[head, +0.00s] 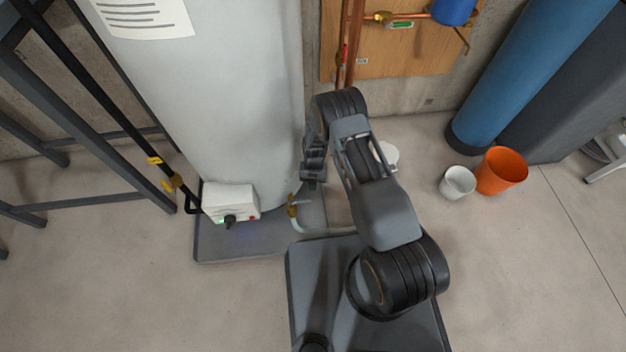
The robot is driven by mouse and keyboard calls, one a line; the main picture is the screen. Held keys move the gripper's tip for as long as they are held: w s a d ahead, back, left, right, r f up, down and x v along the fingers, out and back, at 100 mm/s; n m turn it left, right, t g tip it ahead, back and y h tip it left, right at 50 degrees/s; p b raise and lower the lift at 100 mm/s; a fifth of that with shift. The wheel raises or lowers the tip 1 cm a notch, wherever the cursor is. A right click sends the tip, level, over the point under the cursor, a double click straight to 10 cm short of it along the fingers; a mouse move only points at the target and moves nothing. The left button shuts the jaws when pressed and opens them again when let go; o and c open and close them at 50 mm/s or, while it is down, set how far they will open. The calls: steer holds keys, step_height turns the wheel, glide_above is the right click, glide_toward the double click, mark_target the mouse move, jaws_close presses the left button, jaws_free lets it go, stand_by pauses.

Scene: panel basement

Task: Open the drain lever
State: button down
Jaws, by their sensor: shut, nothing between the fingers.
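The brass drain valve (292,207) sits low on the front right of the large grey-white tank (225,90). A small pale lever (302,201) sticks out from it to the right; its exact angle is too small to tell. A pale hose (320,231) runs from below the valve to the right and passes behind my arm. My gripper (313,186) points down beside the tank's right side, just above and slightly right of the valve in the picture. It is shut and empty. I cannot tell its exact distance from the lever.
A white control box (231,203) with a black knob is on the tank's lower front. A white bucket (457,182) and an orange bucket (501,171) stand right. Floor at front left is clear.

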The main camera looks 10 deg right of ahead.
mark_target(301, 202)
steer(key=shift+b+x, duration=0.45)
steer(key=shift+x, duration=1.3)
steer(key=shift+s+d+m, duration=0.1)
steer(key=shift+s+m, duration=0.2)
steer(key=shift+m, duration=0.1)
